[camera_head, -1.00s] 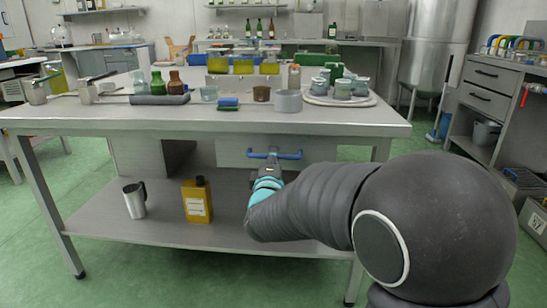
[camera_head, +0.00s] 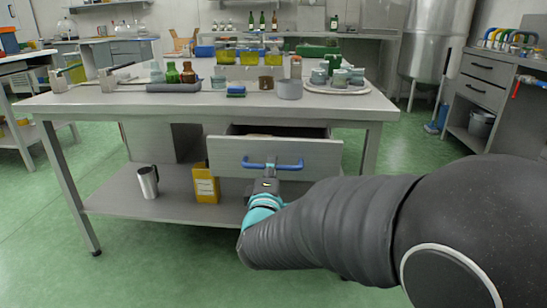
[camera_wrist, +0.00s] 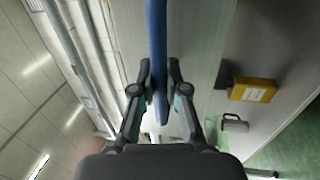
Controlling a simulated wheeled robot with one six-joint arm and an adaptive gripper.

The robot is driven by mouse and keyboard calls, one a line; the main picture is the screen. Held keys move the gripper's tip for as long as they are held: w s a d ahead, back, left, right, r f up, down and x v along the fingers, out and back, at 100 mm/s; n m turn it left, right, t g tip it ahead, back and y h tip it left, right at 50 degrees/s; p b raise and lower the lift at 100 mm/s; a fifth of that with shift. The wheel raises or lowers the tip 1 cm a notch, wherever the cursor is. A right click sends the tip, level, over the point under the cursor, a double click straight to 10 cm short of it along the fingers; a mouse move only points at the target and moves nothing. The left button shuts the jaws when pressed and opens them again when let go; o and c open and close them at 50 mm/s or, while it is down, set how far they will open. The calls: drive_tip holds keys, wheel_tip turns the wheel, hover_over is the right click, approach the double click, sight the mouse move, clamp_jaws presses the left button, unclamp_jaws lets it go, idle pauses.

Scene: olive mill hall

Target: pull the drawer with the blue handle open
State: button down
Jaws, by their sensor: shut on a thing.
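The drawer (camera_head: 230,156) under the steel table is partly open, its front standing out from the table and a dark gap showing above it. Its blue handle (camera_head: 290,166) is a horizontal bar on the drawer front. My gripper (camera_head: 269,172) is at the middle of the handle, with its fingers shut around the bar. In the wrist view the blue handle (camera_wrist: 156,40) runs between the two fingertips of my gripper (camera_wrist: 159,85). The drawer's contents are mostly hidden in the head view.
A yellow container (camera_head: 206,184) and a metal jug (camera_head: 148,182) stand on the lower shelf (camera_head: 120,203), left of my arm. The tabletop (camera_head: 330,107) holds bottles, jars and a round tray (camera_head: 337,90). Green floor in front of the table is clear.

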drive_tip(key=s, duration=0.7)
drive_tip(key=shift+p, duration=0.4)
drive_tip(key=shift+s+a, duration=0.1)
drive_tip(key=c, duration=1.2)
unclamp_jaws()
